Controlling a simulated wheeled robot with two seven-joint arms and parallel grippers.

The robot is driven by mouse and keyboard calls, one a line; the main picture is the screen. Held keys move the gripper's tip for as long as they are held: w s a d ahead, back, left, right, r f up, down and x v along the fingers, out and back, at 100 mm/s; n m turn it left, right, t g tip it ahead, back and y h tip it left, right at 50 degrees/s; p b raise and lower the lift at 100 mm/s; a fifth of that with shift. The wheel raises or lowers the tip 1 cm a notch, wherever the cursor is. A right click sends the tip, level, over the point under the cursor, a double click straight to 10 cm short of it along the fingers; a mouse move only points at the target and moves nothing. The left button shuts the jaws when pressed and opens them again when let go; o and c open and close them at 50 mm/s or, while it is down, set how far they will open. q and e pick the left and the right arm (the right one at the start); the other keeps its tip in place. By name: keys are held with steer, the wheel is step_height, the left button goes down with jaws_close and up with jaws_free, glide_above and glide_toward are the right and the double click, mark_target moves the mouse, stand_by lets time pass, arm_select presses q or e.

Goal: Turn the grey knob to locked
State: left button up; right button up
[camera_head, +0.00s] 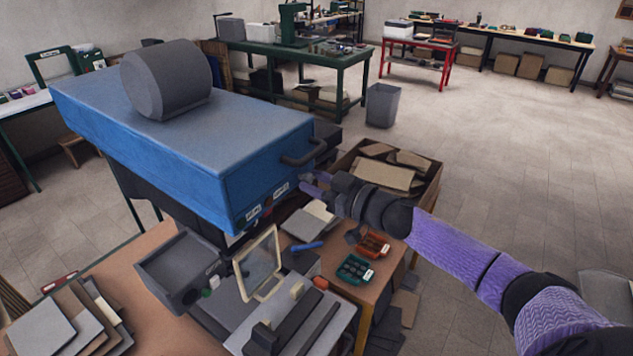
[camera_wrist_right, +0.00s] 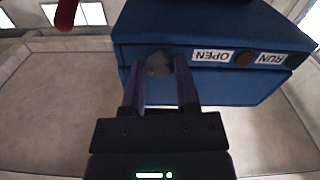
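The grey knob (camera_wrist_right: 159,64) is on the front face of the blue case, seen in the right wrist view. My right gripper (camera_wrist_right: 161,72) has its two purple fingers on either side of the knob, with the fingertips at its edges. Whether they press on it I cannot tell. The knob's pointer and setting are hidden. In the head view my right gripper (camera_head: 312,185) reaches the case's right front corner. My left gripper is out of view.
The blue case (camera_head: 190,150) has a dark handle (camera_head: 303,152) close above my right gripper and a grey drum (camera_head: 167,80) on top. An open cardboard box (camera_head: 425,190) stands just behind my right wrist. Green (camera_head: 356,269) and orange (camera_head: 373,244) trays lie below.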

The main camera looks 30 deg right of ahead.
jaws_close()
steer(key=shift+n, duration=0.3)
steer(key=n, duration=0.2)
steer(key=shift+n, duration=0.4)
steer(key=n, duration=0.3)
steer(key=shift+n+b, duration=0.3)
steer(key=shift+n, duration=0.1)
steer(key=n+b, duration=0.1)
steer(key=n, duration=0.4)
steer(key=n+b, duration=0.2)
steer(key=n, duration=0.3)
steer(key=shift+n, duration=0.3)
